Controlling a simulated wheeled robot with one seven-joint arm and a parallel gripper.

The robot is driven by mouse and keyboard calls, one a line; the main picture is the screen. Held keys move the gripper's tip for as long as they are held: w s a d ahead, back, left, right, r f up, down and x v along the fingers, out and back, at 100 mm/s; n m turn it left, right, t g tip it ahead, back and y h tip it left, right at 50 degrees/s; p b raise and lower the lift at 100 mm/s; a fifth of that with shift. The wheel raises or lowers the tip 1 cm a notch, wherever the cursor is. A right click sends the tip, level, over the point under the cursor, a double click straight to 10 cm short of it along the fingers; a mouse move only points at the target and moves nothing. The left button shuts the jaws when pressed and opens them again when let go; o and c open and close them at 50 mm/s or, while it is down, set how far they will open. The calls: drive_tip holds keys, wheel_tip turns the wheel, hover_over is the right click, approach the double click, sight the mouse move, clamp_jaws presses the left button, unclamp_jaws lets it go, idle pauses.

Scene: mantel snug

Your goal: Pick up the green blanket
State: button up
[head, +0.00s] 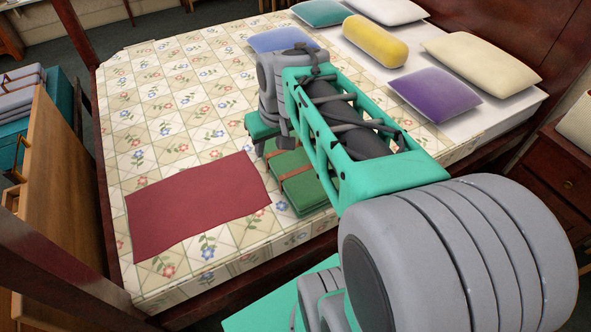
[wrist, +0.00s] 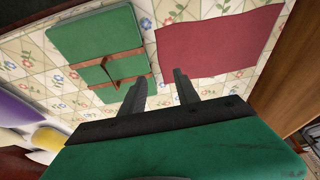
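The green blanket (head: 305,196) is a folded bundle with a brown strap and handle. It lies on the bed, partly hidden behind my arm in the head view. In the wrist view the green blanket (wrist: 92,38) is at the upper left, strap and handle showing. My gripper (head: 272,147) is at the blanket's far left side in the head view, its fingers pointing down. In the wrist view my gripper (wrist: 161,80) is open and empty, its left finger overlapping the blanket's lower edge. I cannot tell whether it touches the blanket.
A dark red cloth (head: 197,205) lies flat on the patterned quilt (head: 165,100), left of the blanket. Several pillows, including a yellow bolster (head: 375,41) and a purple one (head: 435,94), lie at the bed's head. Wooden bedposts and a nightstand (head: 548,185) flank the bed. The quilt's far left is clear.

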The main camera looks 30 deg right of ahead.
drive_tip(key=shift+t, duration=0.4)
drive_tip(key=w+d+f+b, duration=0.2)
drive_tip(key=d+f, duration=0.2)
drive_tip(key=d, duration=0.1)
drive_tip(key=w+d+f+b, duration=0.2)
drive_tip(key=d+f+b, duration=0.1)
drive_tip(key=d, duration=0.3)
drive_tip(key=w+d+f+b, duration=0.2)
drive_tip(key=d+f+b, duration=0.1)
drive_tip(key=d+f, duration=0.2)
drive_tip(key=shift+d, duration=0.3)
drive_tip(key=shift+w+d+f, duration=0.15)
drive_tip(key=shift+d+f, duration=0.05)
drive_tip(key=shift+f, duration=0.05)
drive_tip(key=b+x, duration=0.1)
drive_tip(key=x, duration=0.5)
drive_tip(key=shift+w+d+f, duration=0.15)
drive_tip(key=shift+w+f, duration=0.05)
drive_tip(key=shift+w, duration=0.15)
clamp_jaws()
drive_tip(key=shift+r, duration=0.2)
